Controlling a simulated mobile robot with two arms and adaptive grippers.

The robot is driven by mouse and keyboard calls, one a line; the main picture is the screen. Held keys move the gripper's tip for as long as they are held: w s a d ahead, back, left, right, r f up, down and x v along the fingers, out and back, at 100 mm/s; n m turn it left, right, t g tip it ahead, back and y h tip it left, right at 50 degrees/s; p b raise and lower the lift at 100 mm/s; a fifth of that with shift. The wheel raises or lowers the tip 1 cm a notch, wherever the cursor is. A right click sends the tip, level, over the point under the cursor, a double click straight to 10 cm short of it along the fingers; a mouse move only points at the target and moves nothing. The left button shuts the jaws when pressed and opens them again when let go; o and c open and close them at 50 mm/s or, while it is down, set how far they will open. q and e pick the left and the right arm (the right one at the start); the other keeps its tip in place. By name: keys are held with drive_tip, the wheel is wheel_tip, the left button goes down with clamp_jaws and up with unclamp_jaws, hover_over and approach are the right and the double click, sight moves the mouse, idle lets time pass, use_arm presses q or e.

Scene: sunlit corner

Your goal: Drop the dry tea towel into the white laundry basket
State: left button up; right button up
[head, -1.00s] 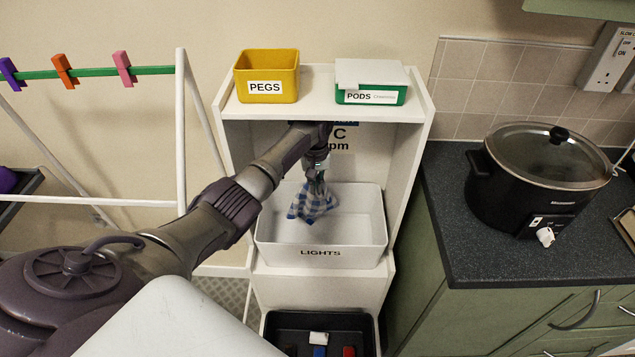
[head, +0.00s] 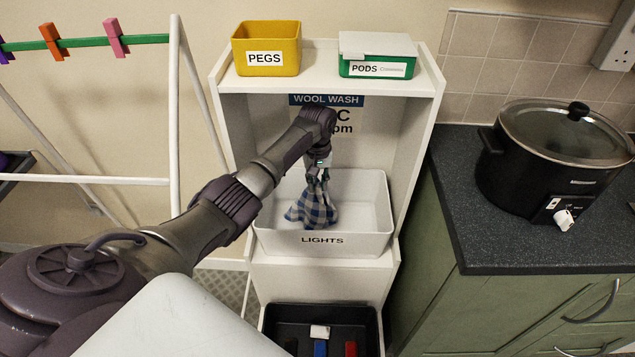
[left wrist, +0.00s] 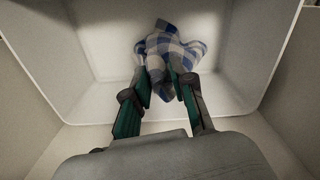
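The blue-and-white checked tea towel (head: 313,207) hangs bunched from my left gripper (head: 318,178), inside the white laundry basket marked LIGHTS (head: 375,243). In the left wrist view the towel (left wrist: 172,50) spreads out beyond the fingertips, with a fold between them. The two fingers of my left gripper (left wrist: 163,88) are closed around that fold. The pale basket (left wrist: 258,50) surrounds the towel in that view. I cannot tell whether the towel's lower edge touches the basket floor. My right gripper is in neither view.
The basket sits in a white shelf unit (head: 414,150), between side walls. A yellow PEGS box (head: 267,35) and green PODS box (head: 388,66) stand on top. A dark bin (head: 365,312) is below. A drying rack (head: 176,110) is left; a counter with a slow cooker (head: 530,190) is right.

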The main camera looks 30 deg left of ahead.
use_arm(q)
drive_tip(key=o, duration=1.3)
wheel_tip(320, 180, up, 6)
drive_tip(key=p, duration=0.6)
drive_tip(key=shift+f, duration=0.25)
